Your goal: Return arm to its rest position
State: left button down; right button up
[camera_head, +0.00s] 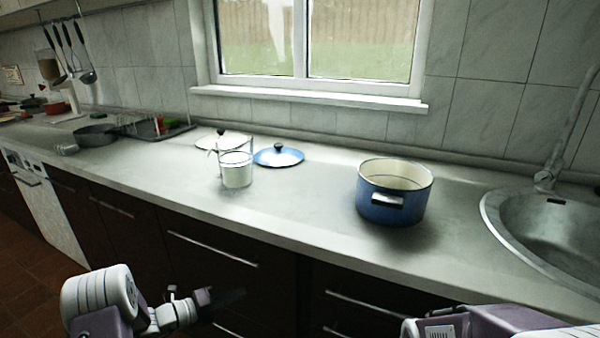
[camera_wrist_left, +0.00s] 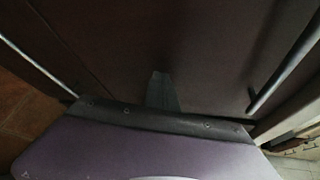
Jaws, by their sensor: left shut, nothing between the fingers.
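My left arm comes in from the lower left in the head view. Its gripper (camera_head: 238,294) is dark against the cabinet fronts, in front of and below the counter edge. In the left wrist view the fingers (camera_wrist_left: 161,88) are together, with nothing between them, facing dark cabinet doors. A blue enamel pot (camera_head: 391,207) with a cream inside stands open on the counter. A blue lid (camera_head: 278,156) with a black knob lies flat behind and left of it. My right arm shows at the lower right, but its gripper is out of view.
A sink (camera_head: 545,232) is at the right. A dark pan (camera_head: 97,135) and tray are at the far left. Cabinet handles (camera_head: 212,249) stick out near my left gripper.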

pick_arm(q)
jog(key=s+d+r+m+g+y, duration=0.1)
jog(key=s+d+r+m+g, duration=0.2)
jog(key=s+d+m+g, duration=0.35)
jog(key=s+d+r+m+g, duration=0.2)
jog(key=s+d+m+g, duration=0.1)
jog(key=s+d+m, duration=0.55)
jog(key=s+a+f+m+y, duration=0.4)
jog(key=s+a+m+y, duration=0.65)
jog(key=m, duration=1.05)
notch_tip(320, 180, up, 31)
jog(key=a+m+p, duration=0.2)
jog(key=m+p, duration=0.2)
jog(key=p, duration=2.7)
jog(key=shift+w+a+t+h, duration=0.15)
jog(key=shift+a+t+h, duration=0.15)
jog(key=shift+t+h, duration=0.05)
